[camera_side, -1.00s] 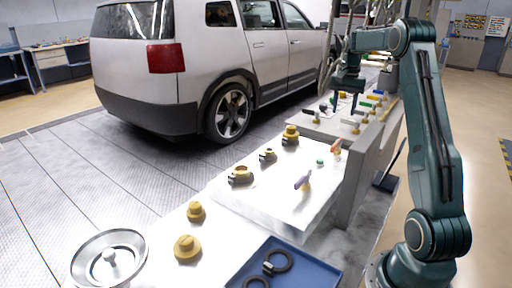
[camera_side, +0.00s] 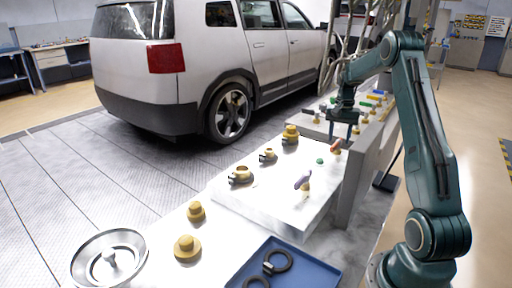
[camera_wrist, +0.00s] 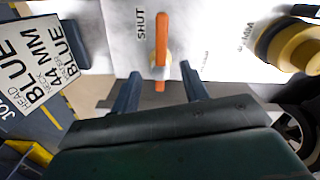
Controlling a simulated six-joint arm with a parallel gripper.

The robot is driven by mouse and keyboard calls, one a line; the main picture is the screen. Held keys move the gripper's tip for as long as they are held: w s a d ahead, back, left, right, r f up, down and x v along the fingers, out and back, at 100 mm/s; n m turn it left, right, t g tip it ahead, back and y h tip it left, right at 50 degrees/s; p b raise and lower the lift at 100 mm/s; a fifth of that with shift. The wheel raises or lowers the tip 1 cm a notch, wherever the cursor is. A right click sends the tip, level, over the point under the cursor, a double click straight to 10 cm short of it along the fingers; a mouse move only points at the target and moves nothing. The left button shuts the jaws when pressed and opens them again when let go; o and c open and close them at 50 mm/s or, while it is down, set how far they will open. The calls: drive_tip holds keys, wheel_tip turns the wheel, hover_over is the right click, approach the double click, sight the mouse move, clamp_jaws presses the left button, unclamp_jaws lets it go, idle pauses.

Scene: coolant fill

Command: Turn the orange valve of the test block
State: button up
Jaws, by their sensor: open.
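The orange valve (camera_side: 336,146) is a lever handle on a brass-coloured stem, on the white test block (camera_side: 270,190) near its back right corner. In the wrist view the orange handle (camera_wrist: 162,30) points straight up and down the picture, beside the printed word SHUT. My gripper (camera_side: 340,135) is pointing down just above the valve. In the wrist view my gripper (camera_wrist: 160,76) is open and empty, with one finger on each side of the handle's lower end. I cannot tell whether the fingers are level with the handle or above it.
A purple-handled valve (camera_side: 303,182) and a green button (camera_side: 320,161) are on the block nearby. Brass fittings (camera_side: 240,175) line its left side. More coloured valves stand on the bench behind. A blue tray (camera_side: 325,274) with black rings lies in front. A BLUE 44 MM label (camera_wrist: 38,60) is at left.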

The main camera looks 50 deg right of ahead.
drive_tip(key=shift+f, duration=1.4)
clamp_jaws()
